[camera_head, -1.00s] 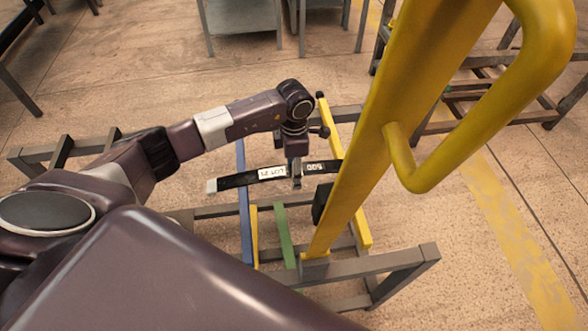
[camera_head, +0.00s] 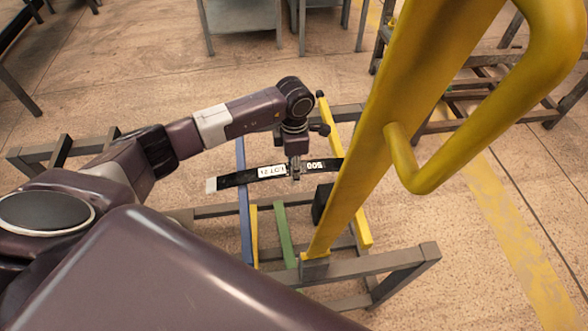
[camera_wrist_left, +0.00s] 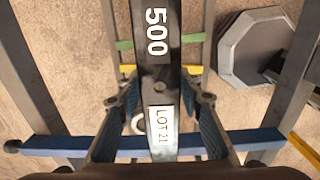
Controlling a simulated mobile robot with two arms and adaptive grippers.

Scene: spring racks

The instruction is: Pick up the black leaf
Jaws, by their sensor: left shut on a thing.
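The black leaf (camera_head: 238,178) is a long, slightly curved dark strip with white "500" and "LOT 21" labels. In the head view it lies roughly level above the rack, its right end reaching to the yellow post. My left gripper (camera_head: 295,172) is shut on the leaf between the two labels. In the left wrist view the leaf (camera_wrist_left: 158,85) runs up the middle, with the blue-padded fingers of my left gripper (camera_wrist_left: 161,110) on both sides of it. My right gripper is not in view.
The grey rack (camera_head: 350,266) has a blue bar (camera_head: 243,210), a green bar (camera_head: 284,235) and yellow bars below the leaf. A large yellow post with a handle (camera_head: 400,100) stands close on the right. Open floor lies beyond the rack.

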